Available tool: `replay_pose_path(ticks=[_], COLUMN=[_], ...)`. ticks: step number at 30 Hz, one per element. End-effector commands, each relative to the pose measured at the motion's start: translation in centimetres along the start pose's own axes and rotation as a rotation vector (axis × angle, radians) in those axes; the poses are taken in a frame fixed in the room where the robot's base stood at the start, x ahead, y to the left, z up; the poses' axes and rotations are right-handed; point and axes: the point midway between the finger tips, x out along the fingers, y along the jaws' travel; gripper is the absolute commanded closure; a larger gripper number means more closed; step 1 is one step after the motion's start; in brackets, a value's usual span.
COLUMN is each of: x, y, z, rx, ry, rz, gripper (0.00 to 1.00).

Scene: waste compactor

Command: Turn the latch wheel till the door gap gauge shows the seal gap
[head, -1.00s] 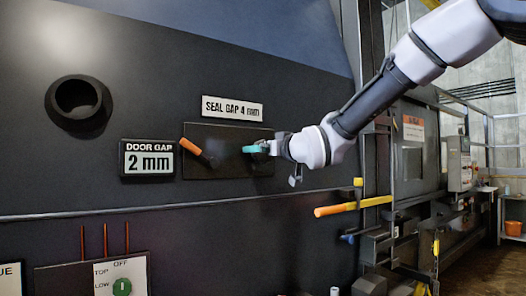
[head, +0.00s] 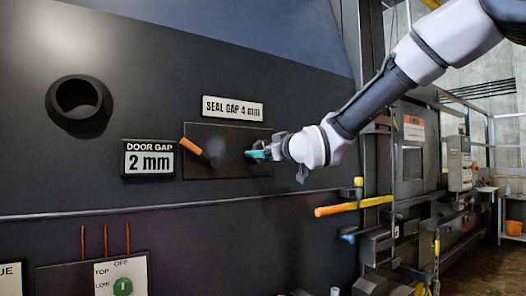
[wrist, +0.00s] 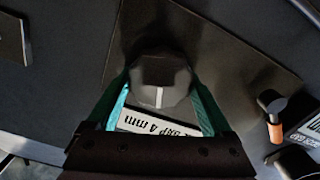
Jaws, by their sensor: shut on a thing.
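A dark round knob with a white line (wrist: 160,82), apparently the latch wheel, sits between the two teal fingers of my gripper (wrist: 161,92) in the wrist view. The fingers are shut on it from both sides. The door gap gauge (head: 150,158) left of the plate reads 2 mm. The sign above the plate (head: 232,108) reads SEAL GAP 4 mm.
An orange-handled lever (head: 190,146) sticks out at the plate's left side, near my gripper. A rail (head: 120,213) runs below. A yellow-orange bar (head: 350,206) juts out at lower right. A panel with a green knob (head: 122,287) is at lower left.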

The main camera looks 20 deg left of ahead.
Motion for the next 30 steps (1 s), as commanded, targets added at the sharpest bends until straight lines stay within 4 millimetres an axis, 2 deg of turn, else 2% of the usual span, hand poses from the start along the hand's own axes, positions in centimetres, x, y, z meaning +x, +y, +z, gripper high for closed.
replay_pose_path(ticks=[30], x=[-0.01], y=[-0.58], z=[0.35], rx=[-0.95], ry=[-0.001], rz=[-0.001], gripper=[0.71])
